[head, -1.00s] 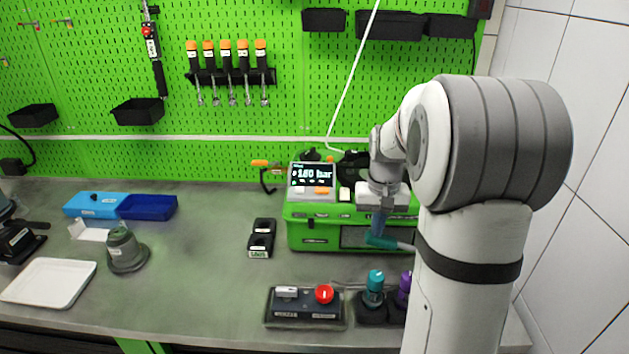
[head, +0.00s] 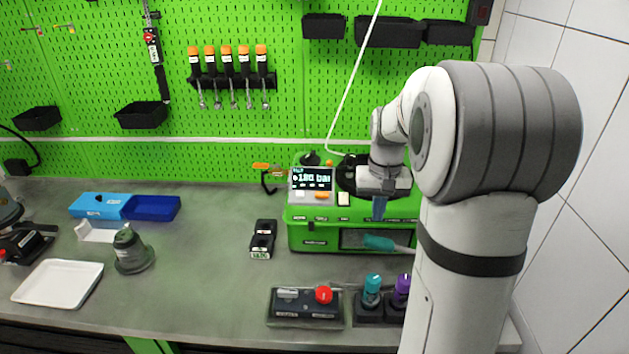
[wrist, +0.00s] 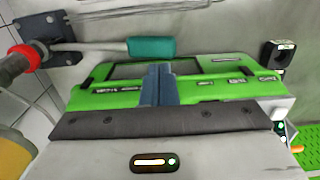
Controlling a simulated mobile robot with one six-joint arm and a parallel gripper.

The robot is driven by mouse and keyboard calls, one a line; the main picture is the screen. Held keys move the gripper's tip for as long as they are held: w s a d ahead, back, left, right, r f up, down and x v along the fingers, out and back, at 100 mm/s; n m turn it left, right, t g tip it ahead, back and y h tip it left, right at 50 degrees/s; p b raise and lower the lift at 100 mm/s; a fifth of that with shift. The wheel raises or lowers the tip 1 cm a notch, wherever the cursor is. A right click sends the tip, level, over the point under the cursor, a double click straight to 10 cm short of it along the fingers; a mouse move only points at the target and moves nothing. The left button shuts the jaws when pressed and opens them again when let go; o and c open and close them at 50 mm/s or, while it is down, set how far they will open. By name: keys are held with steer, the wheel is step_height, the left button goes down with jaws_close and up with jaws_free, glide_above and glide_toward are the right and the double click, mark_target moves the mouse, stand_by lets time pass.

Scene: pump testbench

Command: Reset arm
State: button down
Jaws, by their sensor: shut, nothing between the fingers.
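My gripper (head: 379,208) hangs below my arm in front of the green pump testbench (head: 307,237) at the back right of the bench. Its two blue-grey fingers are together with nothing between them. In the wrist view, my gripper (wrist: 160,84) points toward the green housing (wrist: 215,94). A teal handle (head: 378,243) sticks out in front of the testbench, just below the fingertips. It also shows in the wrist view (wrist: 151,47), just beyond the fingertips; I cannot tell whether they touch. The testbench display (head: 311,178) is lit and appears to read 180 bar.
A control box with a red button (head: 324,294) and a holder with teal (head: 372,290) and purple (head: 401,290) bottles stand at the front. A black block (head: 263,240) sits left of the testbench. Blue bins (head: 150,207) and a white tray (head: 58,284) lie left.

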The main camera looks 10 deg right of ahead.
steer(key=s+a+r+n+t, duration=0.1)
steer(key=s+a, duration=0.5)
steer(key=s, duration=0.4)
steer(key=s+a+r+n+t+b, duration=0.1)
steer(key=s+a+n+t, duration=0.1)
steer(key=s+a, duration=0.5)
steer(key=shift+s+a+r, duration=0.25)
steer(key=shift+s+r, duration=0.1)
steer(key=shift+s, duration=1)
steer(key=c, duration=2.2)
jaws_free()
